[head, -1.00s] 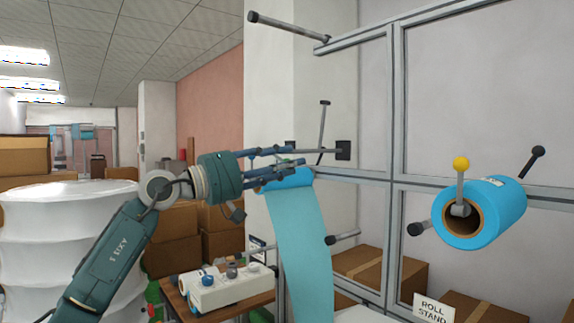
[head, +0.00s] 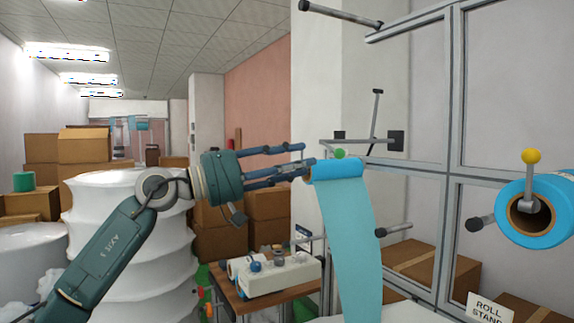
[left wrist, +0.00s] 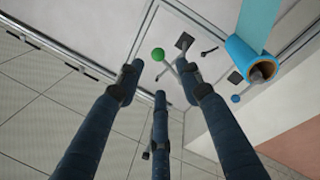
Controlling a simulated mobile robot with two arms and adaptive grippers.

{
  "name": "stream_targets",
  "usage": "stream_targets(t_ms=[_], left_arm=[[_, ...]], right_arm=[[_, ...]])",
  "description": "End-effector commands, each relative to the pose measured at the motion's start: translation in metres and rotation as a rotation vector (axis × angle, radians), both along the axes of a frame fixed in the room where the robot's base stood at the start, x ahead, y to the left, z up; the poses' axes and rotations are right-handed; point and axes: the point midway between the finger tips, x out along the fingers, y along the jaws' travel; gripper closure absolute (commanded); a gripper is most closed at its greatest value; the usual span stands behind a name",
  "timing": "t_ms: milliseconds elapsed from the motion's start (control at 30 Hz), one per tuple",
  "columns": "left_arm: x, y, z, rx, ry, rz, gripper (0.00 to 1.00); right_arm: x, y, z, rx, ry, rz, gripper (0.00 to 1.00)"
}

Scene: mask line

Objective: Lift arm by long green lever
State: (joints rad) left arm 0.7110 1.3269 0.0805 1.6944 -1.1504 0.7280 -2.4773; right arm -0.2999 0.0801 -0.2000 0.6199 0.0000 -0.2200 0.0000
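The green knob (head: 340,153) shows just above a blue roll (head: 338,170) whose sheet hangs down. In the left wrist view the green knob (left wrist: 158,54) sits on a thin grey stem, beyond and between my fingertips. My left gripper (head: 308,156) is open, its dark blue fingers spread and pointing right, at the left end of the roll and short of the knob. The left gripper (left wrist: 160,88) looks empty in the wrist view. How the lever joins its arm is not clear. My right gripper is not in view.
A yellow-knobbed lever (head: 531,157) stands at another blue roll (head: 550,222) on the right. A metal frame (head: 455,120) with black-tipped rods is behind. A white control box (head: 275,278) sits on a low table below the gripper. White wrapped stacks (head: 130,230) and cartons fill the left.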

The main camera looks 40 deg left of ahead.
Motion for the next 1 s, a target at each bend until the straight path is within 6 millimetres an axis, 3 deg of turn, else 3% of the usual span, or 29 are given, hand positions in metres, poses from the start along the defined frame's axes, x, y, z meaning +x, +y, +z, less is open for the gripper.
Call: stream_targets(t_ms=[400,1000], left_arm=[[-0.016,0.009,-0.004,-0.002,0.001,0.000,0.64],[-0.014,0.011,-0.007,-0.023,0.010,-0.003,0.64]], right_arm=[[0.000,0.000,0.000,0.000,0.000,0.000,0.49],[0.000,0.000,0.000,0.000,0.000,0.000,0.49]])
